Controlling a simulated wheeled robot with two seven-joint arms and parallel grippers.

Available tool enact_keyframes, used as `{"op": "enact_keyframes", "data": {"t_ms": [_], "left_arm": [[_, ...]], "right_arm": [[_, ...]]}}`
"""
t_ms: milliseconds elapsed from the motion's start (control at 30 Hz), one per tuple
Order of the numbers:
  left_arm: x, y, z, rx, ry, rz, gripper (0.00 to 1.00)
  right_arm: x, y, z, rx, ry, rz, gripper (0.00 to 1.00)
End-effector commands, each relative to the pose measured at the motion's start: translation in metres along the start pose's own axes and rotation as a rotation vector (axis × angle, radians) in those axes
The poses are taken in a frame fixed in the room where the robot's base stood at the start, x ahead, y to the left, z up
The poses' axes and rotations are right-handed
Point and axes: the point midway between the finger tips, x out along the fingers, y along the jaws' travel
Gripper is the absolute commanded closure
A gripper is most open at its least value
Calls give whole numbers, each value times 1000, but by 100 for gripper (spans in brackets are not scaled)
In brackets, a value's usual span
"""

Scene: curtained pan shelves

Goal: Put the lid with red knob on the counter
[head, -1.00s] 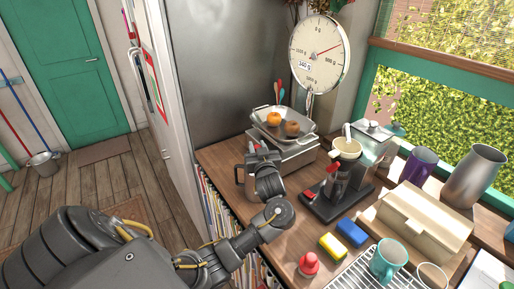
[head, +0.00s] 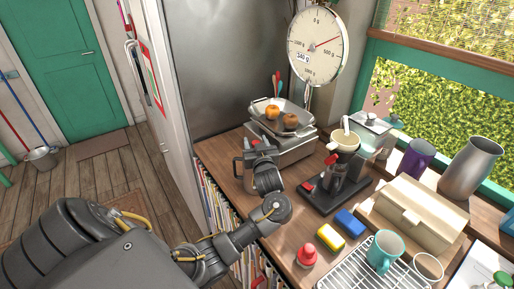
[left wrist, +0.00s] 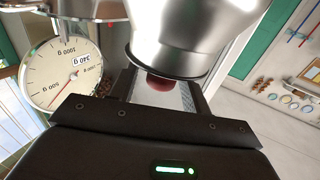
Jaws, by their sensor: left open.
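In the left wrist view a shiny metal pot (left wrist: 180,35) fills the upper middle, seen upside down. A dark red knob (left wrist: 158,84) shows at its rim, between the two fingers of my left gripper (left wrist: 158,92). The lid under the knob is mostly hidden. The fingers are apart, around the knob, with a gap visible. My right gripper is not in view.
A scale (head: 283,140) with fruit in its pan stands behind the pot. A black coffee maker (head: 333,190) is to the right. Bare counter (head: 285,218) shows between.

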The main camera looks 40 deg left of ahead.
Motion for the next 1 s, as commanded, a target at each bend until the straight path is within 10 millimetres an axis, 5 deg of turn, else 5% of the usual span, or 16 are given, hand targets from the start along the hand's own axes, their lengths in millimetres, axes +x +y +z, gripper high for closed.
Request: {"op": "enact_keyframes", "data": {"t_ms": [333, 600, 1000], "left_arm": [[-57, -1, 4, -10, -2, 1, 52], [-99, -1, 0, -3, -1, 0, 52], [-108, -2, -2, 0, 0, -2, 52]], "right_arm": [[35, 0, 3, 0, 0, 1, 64], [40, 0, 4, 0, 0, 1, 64], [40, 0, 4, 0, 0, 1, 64]]}}
